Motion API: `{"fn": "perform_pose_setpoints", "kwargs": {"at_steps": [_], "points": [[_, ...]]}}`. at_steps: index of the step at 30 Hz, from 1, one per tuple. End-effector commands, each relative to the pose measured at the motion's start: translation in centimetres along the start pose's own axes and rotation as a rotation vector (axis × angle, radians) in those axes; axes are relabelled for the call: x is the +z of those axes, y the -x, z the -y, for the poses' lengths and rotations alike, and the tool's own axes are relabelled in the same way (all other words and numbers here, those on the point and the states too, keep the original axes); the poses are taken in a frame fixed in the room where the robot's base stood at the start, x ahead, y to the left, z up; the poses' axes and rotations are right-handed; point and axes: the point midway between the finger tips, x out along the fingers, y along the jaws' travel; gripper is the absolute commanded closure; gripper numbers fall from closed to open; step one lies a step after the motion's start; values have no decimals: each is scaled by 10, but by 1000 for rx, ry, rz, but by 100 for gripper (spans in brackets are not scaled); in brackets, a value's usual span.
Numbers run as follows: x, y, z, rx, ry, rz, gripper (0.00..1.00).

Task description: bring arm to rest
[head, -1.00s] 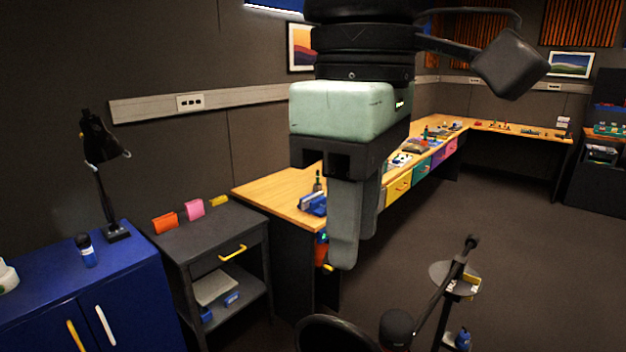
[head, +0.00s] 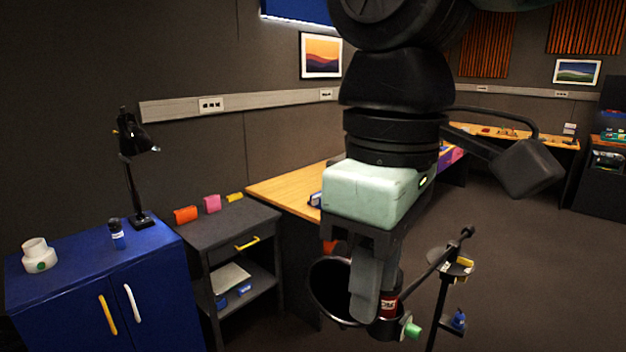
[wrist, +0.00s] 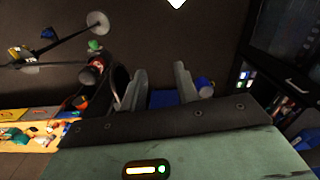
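My gripper (head: 364,312) hangs down in the middle of the head view below its pale green housing. It points at the floor in front of the wooden bench. In the wrist view my gripper (wrist: 158,80) shows two grey fingers spread apart with an empty gap between them. My arm comes down from the top of the head view and hides part of the bench (head: 285,187).
A blue cabinet (head: 65,285) with a black lamp (head: 130,165) stands at the left. A dark side table (head: 225,222) is beside it. A black bin (head: 328,290) and a stand with round shelves (head: 440,290) are close around my gripper. Open floor lies at the right.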

Motion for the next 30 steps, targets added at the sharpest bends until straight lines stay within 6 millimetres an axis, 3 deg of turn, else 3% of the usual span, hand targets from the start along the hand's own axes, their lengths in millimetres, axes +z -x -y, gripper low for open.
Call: {"fn": "perform_pose_setpoints", "kwargs": {"at_steps": [8,15,18,22,30], "points": [[25,-87,-10,-17,-99,-4,69],[72,-182,-18,-25,-233,-18,69],[89,-205,-20,-24,-274,-25,69],[97,-215,-21,-23,-296,-32,69],[97,-215,-21,-23,-297,-32,69]]}}
